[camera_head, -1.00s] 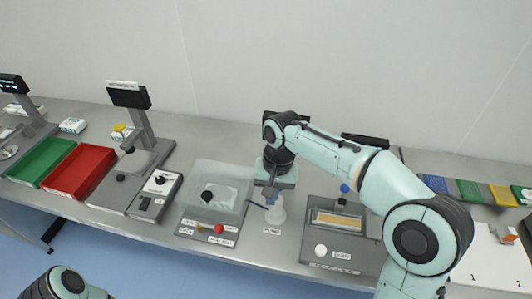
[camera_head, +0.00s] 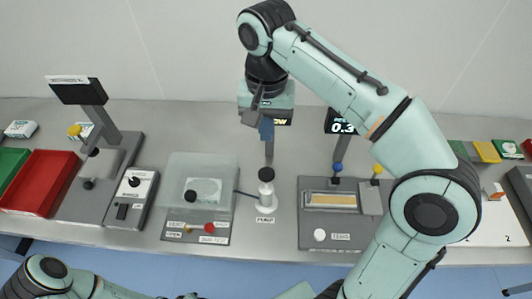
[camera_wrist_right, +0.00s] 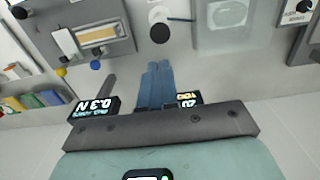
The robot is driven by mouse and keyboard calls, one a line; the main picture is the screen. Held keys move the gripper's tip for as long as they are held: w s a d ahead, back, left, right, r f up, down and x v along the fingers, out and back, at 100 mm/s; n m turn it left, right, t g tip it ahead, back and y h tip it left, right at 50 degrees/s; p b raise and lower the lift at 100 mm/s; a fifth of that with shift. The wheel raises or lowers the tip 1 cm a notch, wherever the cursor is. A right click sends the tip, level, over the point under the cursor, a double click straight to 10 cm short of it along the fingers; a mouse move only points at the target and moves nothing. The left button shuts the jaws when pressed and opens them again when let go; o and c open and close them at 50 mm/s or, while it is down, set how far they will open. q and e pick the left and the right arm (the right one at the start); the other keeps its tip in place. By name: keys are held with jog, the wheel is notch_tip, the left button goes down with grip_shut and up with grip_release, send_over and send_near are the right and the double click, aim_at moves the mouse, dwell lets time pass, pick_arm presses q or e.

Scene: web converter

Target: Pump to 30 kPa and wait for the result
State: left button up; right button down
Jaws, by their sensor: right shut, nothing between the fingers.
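The white pump (camera_head: 266,193) with a dark knob on top stands upright on the bench behind its PUMP label. My right gripper (camera_head: 268,130) is shut and empty, well above the pump and apart from it. In the right wrist view its blue fingers (camera_wrist_right: 157,78) point toward the pump (camera_wrist_right: 160,27). The clear-lidded box (camera_head: 202,192) left of the pump holds a pale packet, with a red button (camera_head: 210,227) at its front. A display (camera_head: 283,122) on a post behind the pump is mostly hidden by my gripper; its reading is unclear. My left gripper is out of view.
A grey tester (camera_head: 337,236) with a strip and white button stands right of the pump; its display (camera_head: 341,123) reads about 0.3. A switch box (camera_head: 133,192), a grey machine (camera_head: 85,203) and a red tray (camera_head: 38,183) lie left.

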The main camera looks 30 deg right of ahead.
jog(key=b, duration=0.3)
send_near(267, 174)
notch_tip(267, 174, down, 6)
jog(key=shift+r, duration=0.25)
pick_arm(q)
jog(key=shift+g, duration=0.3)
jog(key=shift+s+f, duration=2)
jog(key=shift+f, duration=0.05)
pick_arm(e)
jog(key=shift+f, duration=0.7)
jog(key=shift+w, duration=0.1)
notch_tip(267, 174, down, 4)
jog(key=shift+f+b, duration=0.2)
jog(key=shift+b, duration=0.9)
jog(key=shift+s, duration=0.2)
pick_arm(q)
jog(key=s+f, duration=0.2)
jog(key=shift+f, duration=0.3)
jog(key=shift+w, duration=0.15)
pick_arm(e)
jog(key=shift+w, duration=0.1)
